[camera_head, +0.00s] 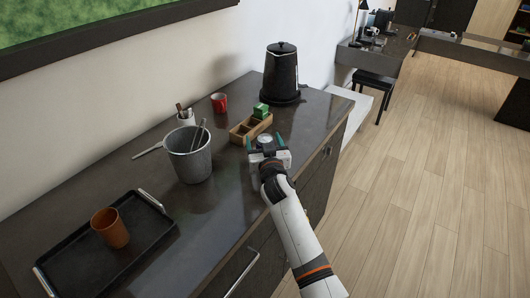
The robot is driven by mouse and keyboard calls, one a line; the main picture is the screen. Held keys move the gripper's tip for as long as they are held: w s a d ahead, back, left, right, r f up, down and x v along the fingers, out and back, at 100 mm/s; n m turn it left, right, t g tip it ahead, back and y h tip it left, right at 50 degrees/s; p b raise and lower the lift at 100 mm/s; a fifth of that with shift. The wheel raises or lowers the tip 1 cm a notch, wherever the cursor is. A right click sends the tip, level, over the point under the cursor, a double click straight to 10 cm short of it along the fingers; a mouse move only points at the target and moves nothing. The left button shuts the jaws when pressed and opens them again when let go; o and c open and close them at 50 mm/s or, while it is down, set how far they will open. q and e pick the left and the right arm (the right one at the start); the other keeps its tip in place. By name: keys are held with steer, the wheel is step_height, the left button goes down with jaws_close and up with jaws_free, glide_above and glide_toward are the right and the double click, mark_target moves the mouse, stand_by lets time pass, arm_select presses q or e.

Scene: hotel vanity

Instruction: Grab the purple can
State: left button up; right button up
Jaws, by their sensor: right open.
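My right gripper (265,143) is over the front edge of the dark counter, its two green-tipped fingers apart and pointing toward the wall. A small round, pale silver top, perhaps a can lid (264,139), shows between the fingers. Its sides are hidden by the gripper, so I cannot make out any purple or tell whether the fingers touch it. No clearly purple can shows elsewhere. My left gripper is out of view.
A wooden divided box (240,132) with a green item (261,110) sits just behind the gripper. A black kettle (282,72), red mug (219,102), grey bucket (189,160) and black tray (76,249) with an orange cup (110,228) stand on the counter (215,217).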

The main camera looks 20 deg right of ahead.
steer(key=shift+s+r, duration=0.1)
steer(key=c, duration=1.2)
